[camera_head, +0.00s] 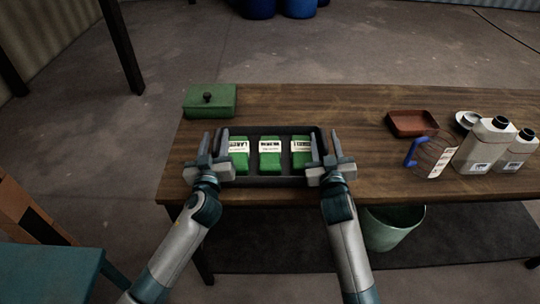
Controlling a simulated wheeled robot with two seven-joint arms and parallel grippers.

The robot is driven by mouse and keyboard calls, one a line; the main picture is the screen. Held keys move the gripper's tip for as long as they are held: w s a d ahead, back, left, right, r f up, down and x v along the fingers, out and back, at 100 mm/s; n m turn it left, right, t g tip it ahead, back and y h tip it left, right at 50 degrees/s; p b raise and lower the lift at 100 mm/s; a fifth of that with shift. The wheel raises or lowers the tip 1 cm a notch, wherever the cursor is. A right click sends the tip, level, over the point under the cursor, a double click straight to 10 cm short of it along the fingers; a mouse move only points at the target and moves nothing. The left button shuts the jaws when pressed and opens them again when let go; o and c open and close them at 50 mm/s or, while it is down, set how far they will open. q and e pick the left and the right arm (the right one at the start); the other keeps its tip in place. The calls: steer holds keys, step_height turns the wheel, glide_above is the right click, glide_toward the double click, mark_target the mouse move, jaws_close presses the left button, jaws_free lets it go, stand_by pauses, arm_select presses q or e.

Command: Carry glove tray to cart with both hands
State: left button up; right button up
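The glove tray (285,131) is a dark, shallow tray on the wooden table, near its front left part. Three green packs with white labels lie in it: a left pack (239,160), a middle pack (270,162) and a right pack (301,160). My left gripper (213,152) is at the tray's left end, with its fingers apart. My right gripper (326,151) is at the right end, also with fingers apart. I cannot tell whether the tray's end walls lie between the fingers. The grippers hide parts of both ends. No cart is clearly identifiable.
A green lidded box (210,101) stands behind the tray on the left. A teal surface (45,272) is at lower left.

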arm_select(q)
jaws_close()
arm_select(e)
jaws_close()
arm_select(q)
steer(key=shift+r, duration=0.25)
arm_select(e)
steer(key=shift+r, duration=0.25)
